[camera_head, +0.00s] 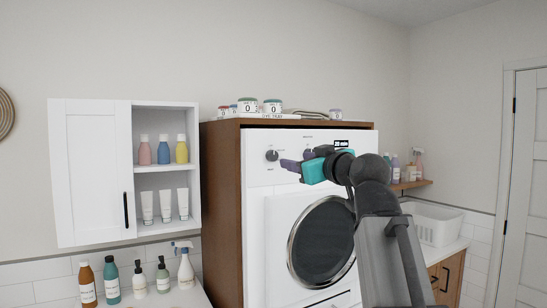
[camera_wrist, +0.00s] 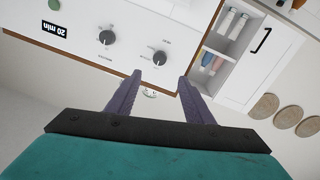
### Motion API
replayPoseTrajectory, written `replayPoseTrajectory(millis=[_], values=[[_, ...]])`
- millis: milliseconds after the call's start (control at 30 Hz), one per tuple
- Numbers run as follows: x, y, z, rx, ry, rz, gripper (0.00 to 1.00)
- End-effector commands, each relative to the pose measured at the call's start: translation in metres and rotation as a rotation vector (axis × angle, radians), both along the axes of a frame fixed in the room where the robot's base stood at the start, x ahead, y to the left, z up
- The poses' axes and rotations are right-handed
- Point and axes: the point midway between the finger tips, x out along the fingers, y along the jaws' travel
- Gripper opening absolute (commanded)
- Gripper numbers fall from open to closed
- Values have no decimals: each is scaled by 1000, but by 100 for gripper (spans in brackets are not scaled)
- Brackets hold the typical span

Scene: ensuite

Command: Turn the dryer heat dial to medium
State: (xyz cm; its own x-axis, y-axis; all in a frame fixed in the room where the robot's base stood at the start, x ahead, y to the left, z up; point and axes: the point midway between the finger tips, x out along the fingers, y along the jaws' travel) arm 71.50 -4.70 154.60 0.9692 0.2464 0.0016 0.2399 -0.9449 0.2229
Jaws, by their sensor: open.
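The white dryer (camera_head: 262,185) stands in a brown wooden surround, with its control panel above the round dark door. A dark round dial (camera_head: 271,155) is on the panel's left; it also shows in the wrist view (camera_wrist: 159,58). A second dark dial (camera_wrist: 107,37) is nearer the display. The labels are too small to read, so I cannot tell which dial is heat or its setting. My gripper (camera_head: 284,164) is in front of the panel, right of the left dial. In the wrist view its purple fingers (camera_wrist: 160,76) are apart and empty, with the left dial beyond the tips.
A "20 min" display (camera_head: 341,143) is on the panel's right. Jars (camera_head: 248,106) stand on top of the surround. A white cabinet (camera_head: 90,170) with bottles hangs at left. A white basket (camera_head: 433,223) sits on the right counter.

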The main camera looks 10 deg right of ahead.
Motion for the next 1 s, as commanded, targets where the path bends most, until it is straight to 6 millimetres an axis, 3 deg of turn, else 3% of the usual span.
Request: replayPoseTrajectory(millis=[267,467,1000], values=[[3,1,0,1,1,1,47],[15,4,1,0,3,2,47],[87,22,2,1,4,1,47]])
